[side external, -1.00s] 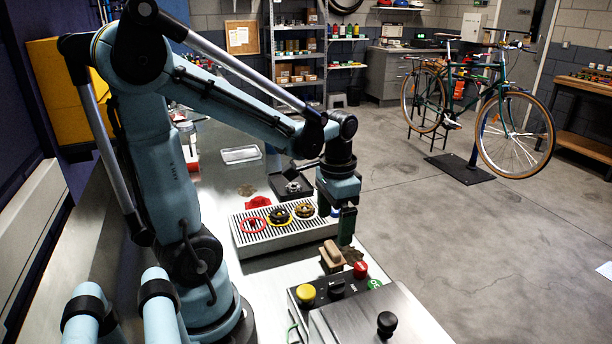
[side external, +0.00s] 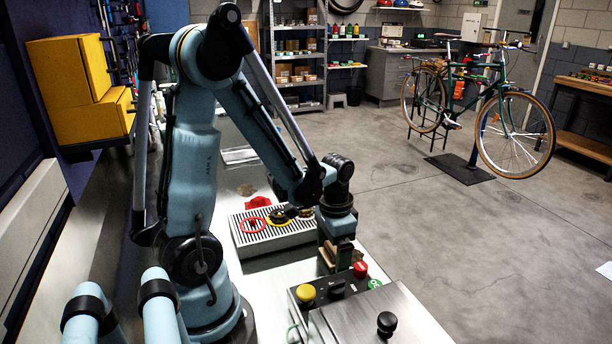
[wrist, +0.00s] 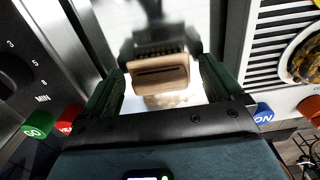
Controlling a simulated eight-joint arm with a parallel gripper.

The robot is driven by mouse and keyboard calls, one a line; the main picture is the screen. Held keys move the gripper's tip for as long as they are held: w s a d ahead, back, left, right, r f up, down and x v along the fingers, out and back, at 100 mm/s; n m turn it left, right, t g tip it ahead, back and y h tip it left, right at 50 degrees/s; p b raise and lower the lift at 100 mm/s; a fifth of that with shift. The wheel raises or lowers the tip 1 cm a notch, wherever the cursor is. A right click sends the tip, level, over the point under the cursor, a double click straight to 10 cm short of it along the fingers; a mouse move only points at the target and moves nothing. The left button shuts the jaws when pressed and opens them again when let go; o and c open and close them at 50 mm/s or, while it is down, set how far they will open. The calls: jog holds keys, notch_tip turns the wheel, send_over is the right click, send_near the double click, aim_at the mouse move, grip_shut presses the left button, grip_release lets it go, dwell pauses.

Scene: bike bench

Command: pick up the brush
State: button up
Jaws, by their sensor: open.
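The brush (wrist: 160,73) has a light brown wooden body with a dark slot and dark bristles along its far edge in the wrist view. In the side external view only brown parts of the brush (side external: 327,252) show, partly hidden by my gripper. My gripper (wrist: 162,82) is open, with one dark green finger on each side of the brush. Small gaps seem to show between brush and fingers. In the side external view my gripper (side external: 337,256) is low over the bench at the brush; whether it touches the bench is hidden.
A control box (side external: 318,300) with yellow, red and green buttons stands close in front of the gripper. A slotted grey tray (side external: 275,243) with rings and round parts lies behind it. The steel bench (side external: 262,283) is clear between tray and box.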

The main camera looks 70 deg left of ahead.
jog(key=shift+f, duration=0.25)
jog(key=c, duration=1)
jog(key=shift+r, duration=0.1)
